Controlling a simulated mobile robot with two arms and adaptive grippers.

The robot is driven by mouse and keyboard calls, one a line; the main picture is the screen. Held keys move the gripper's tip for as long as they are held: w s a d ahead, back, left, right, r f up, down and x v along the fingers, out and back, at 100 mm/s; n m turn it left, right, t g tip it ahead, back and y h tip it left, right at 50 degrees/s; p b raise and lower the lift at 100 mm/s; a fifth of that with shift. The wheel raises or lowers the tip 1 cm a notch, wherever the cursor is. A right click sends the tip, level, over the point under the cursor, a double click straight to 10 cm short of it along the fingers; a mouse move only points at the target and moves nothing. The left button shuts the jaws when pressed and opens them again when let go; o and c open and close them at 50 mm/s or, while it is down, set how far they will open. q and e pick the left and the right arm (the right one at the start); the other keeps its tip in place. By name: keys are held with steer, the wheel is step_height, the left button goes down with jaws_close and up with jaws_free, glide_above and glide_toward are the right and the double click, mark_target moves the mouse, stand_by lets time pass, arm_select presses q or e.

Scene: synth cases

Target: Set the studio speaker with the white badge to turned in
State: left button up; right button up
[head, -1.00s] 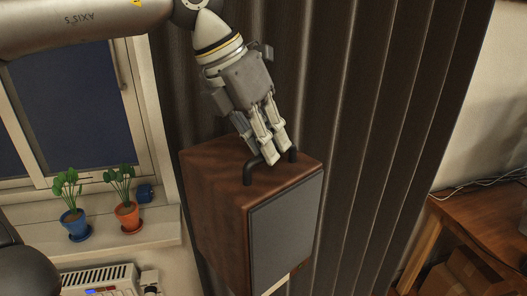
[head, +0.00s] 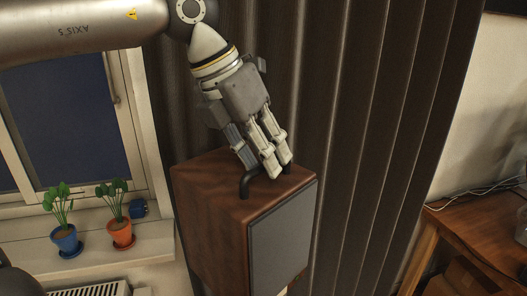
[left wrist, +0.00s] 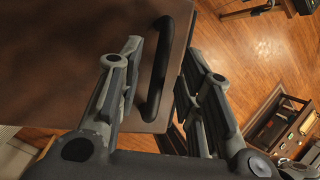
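A brown wood-veneer speaker (head: 215,215) with a grey front panel stands before the dark curtain in the head view, its front facing lower right. In the left wrist view, the handle (left wrist: 158,70) lies between the two open fingers of my left gripper (left wrist: 158,72), with a gap on the left finger's side. The speaker's top (left wrist: 60,50) fills the left there. My right gripper is not in view.
A pleated curtain (head: 360,130) hangs close behind the speaker. A sill (head: 100,262) at left holds a blue pot (head: 65,243) and an orange pot (head: 121,234). A wooden table (head: 470,225) stands at right. Wooden floor (left wrist: 250,50) shows beyond the speaker's edge.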

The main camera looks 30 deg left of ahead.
arm_select(q)
steer(key=v, duration=1.2)
stand_by(0.3)
